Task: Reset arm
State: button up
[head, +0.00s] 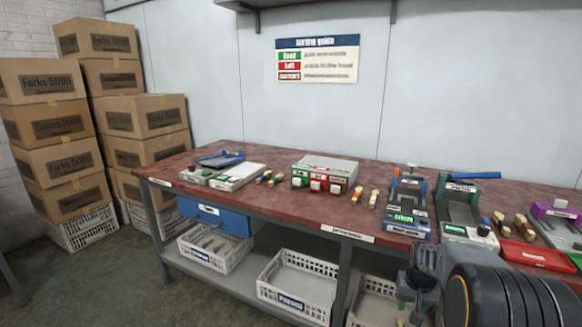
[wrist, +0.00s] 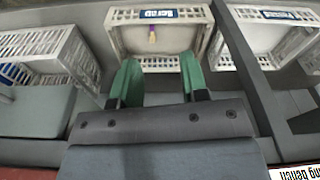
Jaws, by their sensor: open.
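My gripper (wrist: 158,66) is open, with two green fingers apart and nothing between them. In the wrist view the fingers point at a white crate (wrist: 118,32) with a blue label. In the head view my dark arm fills the lower right corner, in front of the workbench (head: 270,190). The fingertips are hard to make out there.
White crates (head: 292,306) stand on the shelf under the bench. Presses and fixtures (head: 407,208), small wooden pieces and a three-bin box (head: 325,168) stand on the bench top. Cardboard boxes (head: 57,127) are stacked at left. The floor at front left is clear.

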jog(key=s+a+r+n+p, duration=0.1)
jog(key=s+a+r+p, duration=0.4)
jog(key=r, duration=0.6)
jog(key=s+a+r+n+t+p, duration=0.1)
jog(key=s+a+r+p, duration=0.4)
jog(key=r+p, duration=0.4)
jog(key=s+a+r+n+t+p, duration=0.1)
jog(key=s+a+r+p, duration=0.4)
jog(key=r, duration=0.8)
jog(key=shift+s+a+p, duration=0.4)
jog(key=shift+s+p, duration=0.65)
jog(key=shift+p, duration=0.15)
jog(key=shift+r, duration=0.1)
